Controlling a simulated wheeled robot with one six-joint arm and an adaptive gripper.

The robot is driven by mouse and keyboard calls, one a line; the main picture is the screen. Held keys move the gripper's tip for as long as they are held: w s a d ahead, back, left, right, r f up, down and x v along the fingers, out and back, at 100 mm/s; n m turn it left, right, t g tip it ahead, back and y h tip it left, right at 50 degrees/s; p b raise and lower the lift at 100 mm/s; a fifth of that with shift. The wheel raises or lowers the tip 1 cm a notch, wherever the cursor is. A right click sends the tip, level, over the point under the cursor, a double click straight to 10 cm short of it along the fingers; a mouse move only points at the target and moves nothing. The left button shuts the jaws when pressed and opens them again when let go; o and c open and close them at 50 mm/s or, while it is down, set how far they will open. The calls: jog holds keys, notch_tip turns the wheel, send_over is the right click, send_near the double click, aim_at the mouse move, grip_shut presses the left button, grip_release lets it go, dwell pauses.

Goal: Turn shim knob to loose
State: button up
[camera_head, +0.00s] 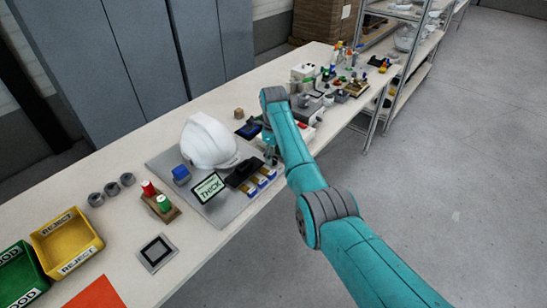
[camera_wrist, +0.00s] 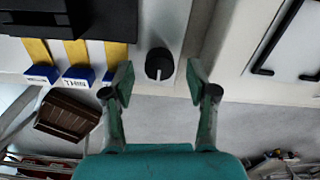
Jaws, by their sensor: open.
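A round black knob (camera_wrist: 159,62) sits on the light grey panel in the wrist view. A short pale pointer mark shows at its lower edge, toward my gripper. My gripper (camera_wrist: 159,84) is open, with one finger to the left and one to the right of the knob. Gaps show on both sides, and nothing is held. In the camera_head view my gripper (camera_head: 270,148) is over the right edge of the grey fixture board (camera_head: 232,208); the knob is hidden behind it. I cannot read a loose mark beside the knob.
Yellow strips in blue holders (camera_wrist: 77,76), one labelled THIN, lie left of the knob under a black block (camera_wrist: 75,18). The floor to the right is clear.

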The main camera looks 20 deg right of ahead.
jog(key=shift+f, duration=0.6)
grip_shut()
